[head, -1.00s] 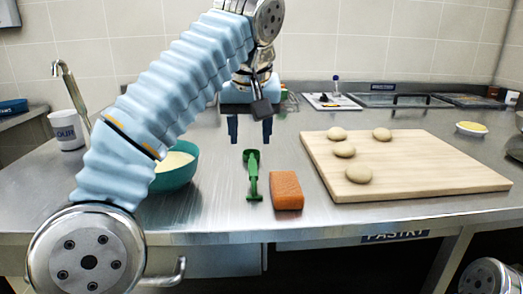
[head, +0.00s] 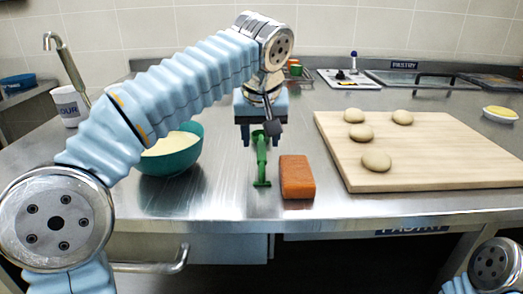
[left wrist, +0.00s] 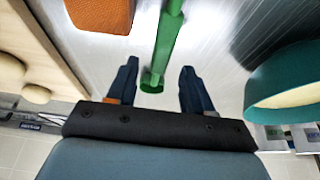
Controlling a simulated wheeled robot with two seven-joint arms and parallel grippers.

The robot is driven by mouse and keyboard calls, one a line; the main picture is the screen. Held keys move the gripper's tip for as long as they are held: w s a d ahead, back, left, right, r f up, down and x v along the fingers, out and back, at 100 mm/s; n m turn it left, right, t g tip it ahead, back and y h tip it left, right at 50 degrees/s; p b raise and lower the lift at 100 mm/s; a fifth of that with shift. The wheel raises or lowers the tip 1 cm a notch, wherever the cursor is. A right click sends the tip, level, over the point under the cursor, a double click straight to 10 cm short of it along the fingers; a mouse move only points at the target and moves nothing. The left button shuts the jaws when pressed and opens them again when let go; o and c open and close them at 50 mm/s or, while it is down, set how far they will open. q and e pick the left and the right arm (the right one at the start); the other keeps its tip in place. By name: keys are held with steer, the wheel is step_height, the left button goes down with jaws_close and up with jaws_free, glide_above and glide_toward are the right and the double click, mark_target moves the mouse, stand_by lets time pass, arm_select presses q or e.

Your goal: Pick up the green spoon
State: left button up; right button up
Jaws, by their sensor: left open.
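The green spoon (head: 262,165) lies on the steel counter, pointing away from me, just left of the orange sponge-like block. My left gripper (head: 260,143) points down over its far part, with a finger on each side. In the left wrist view the green handle (left wrist: 166,42) runs in between the spread fingers of the left gripper (left wrist: 158,78). The fingers are open and seem apart from the spoon; the exact height is unclear. My wrist partly hides the spoon's far end. My right gripper is out of view.
The orange block (head: 297,177) stands close to the right of the spoon. A teal bowl (head: 172,163) with pale contents is to the left. A wooden board (head: 440,170) with several dough balls lies to the right. The counter's front edge is near.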

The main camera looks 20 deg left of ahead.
mark_target(261, 145)
arm_select(q)
steer(key=x, duration=0.3)
steer(key=shift+f, duration=0.3)
steer(key=shift+c, duration=0.5)
jaws_close()
